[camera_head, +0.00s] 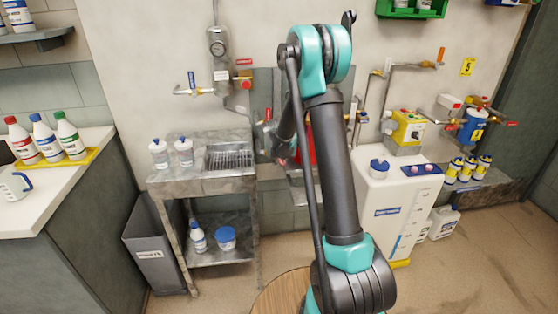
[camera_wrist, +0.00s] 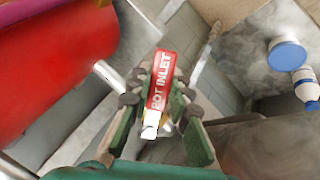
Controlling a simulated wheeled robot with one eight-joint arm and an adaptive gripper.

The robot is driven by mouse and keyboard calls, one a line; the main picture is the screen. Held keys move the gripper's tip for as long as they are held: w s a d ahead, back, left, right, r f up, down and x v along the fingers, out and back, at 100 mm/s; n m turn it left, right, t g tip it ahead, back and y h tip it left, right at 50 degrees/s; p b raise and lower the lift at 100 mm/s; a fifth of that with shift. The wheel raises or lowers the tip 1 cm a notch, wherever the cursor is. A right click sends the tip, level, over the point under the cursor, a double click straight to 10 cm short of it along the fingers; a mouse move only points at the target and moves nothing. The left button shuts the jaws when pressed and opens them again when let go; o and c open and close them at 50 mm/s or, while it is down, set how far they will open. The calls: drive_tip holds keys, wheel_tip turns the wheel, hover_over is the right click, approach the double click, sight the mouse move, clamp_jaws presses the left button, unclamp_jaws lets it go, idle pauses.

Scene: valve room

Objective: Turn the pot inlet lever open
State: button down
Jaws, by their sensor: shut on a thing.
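The pot inlet lever (camera_wrist: 161,82) shows in the wrist view as a red handle lettered "POT INLET" with a pale end. It runs up and slightly right between my fingers. My gripper (camera_wrist: 158,100) is shut on it, with a dark finger on either side. The large red pot (camera_wrist: 50,70) fills the upper left of the wrist view, beside the gripper. In the head view my arm hides most of the pot and the lever, and only a strip of the red pot (camera_head: 309,150) shows beside the arm.
A metal sink stand (camera_head: 205,185) stands left of my arm, with white bottles (camera_head: 184,152) on top. A white tank (camera_head: 400,205) stands to the right, near wall pipes and a blue canister (camera_head: 474,127). A grey bin (camera_head: 155,245) stands on the floor at left.

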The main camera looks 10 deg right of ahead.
drive_tip(key=n, duration=0.1)
drive_tip(key=d+n, duration=0.1)
drive_tip(key=n, duration=0.1)
drive_tip(key=shift+w+d+r+t+h, duration=0.15)
drive_tip(key=shift+w+r+t+h, duration=0.25)
drive_tip(key=shift+w+d+r+n+t+h, duration=0.25)
drive_tip(key=shift+w+r+n+t, duration=0.15)
drive_tip(key=shift+n, duration=0.9)
drive_tip(key=shift+w+d+r+n+t+h, duration=0.2)
drive_tip(key=shift+w+r+n+t, duration=0.25)
drive_tip(key=shift+n, duration=0.85)
drive_tip(key=shift+w+d+r+n+t+h, duration=0.2)
drive_tip(key=shift+w+r+n, duration=0.3)
drive_tip(key=shift+n, duration=0.8)
drive_tip(key=c, duration=1.4)
unclamp_jaws()
drive_tip(key=shift+o, duration=0.2)
drive_tip(key=shift+r, duration=0.1)
